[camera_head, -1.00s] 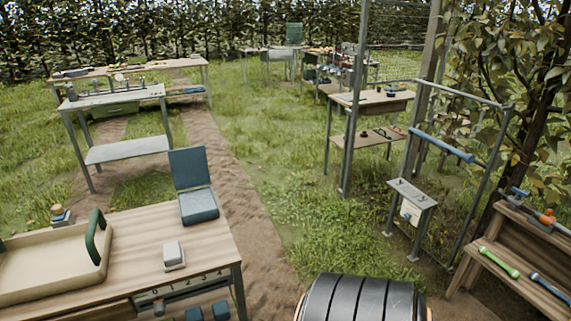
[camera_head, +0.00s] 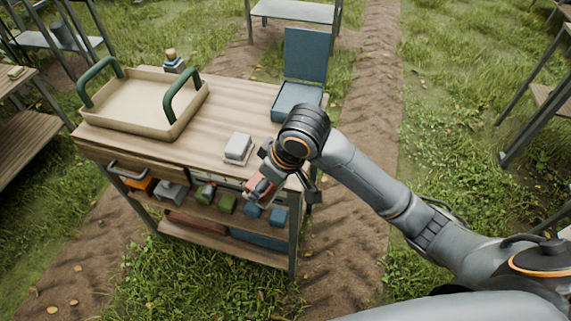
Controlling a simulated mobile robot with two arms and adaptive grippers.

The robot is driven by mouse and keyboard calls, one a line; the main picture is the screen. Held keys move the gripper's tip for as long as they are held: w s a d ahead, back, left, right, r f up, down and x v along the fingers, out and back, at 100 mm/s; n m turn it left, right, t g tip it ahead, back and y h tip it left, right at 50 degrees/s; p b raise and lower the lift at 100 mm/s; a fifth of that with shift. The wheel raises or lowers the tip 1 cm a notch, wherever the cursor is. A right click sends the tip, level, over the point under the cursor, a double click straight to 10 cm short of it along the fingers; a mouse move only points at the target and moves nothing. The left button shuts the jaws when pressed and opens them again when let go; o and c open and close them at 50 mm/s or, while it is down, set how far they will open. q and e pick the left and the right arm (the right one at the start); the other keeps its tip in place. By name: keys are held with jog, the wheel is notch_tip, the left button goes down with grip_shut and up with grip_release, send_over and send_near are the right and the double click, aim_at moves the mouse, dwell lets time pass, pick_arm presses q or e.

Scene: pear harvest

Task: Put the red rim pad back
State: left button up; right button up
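My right arm comes in from the right, and its gripper (camera_head: 262,183) is at the front right of the wooden bench (camera_head: 215,105), just before the bench's front edge. A small red pad (camera_head: 261,188) shows between its fingers, which seem shut on it; the gripper's own links hide part of it. My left gripper is not in view.
On the bench top are a beige tray (camera_head: 135,110) with green handles, a white block (camera_head: 238,147) and a blue hinged case (camera_head: 300,90) standing open. A dark red item (camera_head: 195,223) lies on the lower shelf. Grass and dirt path lie around the bench.

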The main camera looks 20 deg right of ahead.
jog(key=w+a+r+n+b, duration=0.1)
jog(key=w+a+r+n, duration=0.2)
jog(key=r, duration=0.2)
jog(key=shift+g+y, duration=0.4)
jog(key=shift+g, duration=0.1)
jog(key=w+d+f, duration=0.2)
jog(key=w+d, duration=0.1)
jog(key=w+d+f+p, duration=0.1)
jog(key=w+d+f, duration=0.5)
jog(key=shift+d+p, duration=0.35)
jog(key=shift+w+d+f, duration=0.2)
jog(key=shift+d+f, duration=0.1)
jog(key=shift+f, duration=0.3)
notch_tip(320, 180, down, 3)
jog(key=shift+p, duration=0.55)
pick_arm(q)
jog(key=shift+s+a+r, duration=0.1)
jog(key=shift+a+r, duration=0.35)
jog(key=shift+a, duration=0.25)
pick_arm(e)
jog(key=shift+f, duration=0.15)
jog(key=o, duration=1.6)
jog(key=shift+f, duration=0.1)
jog(key=shift+c, duration=0.2)
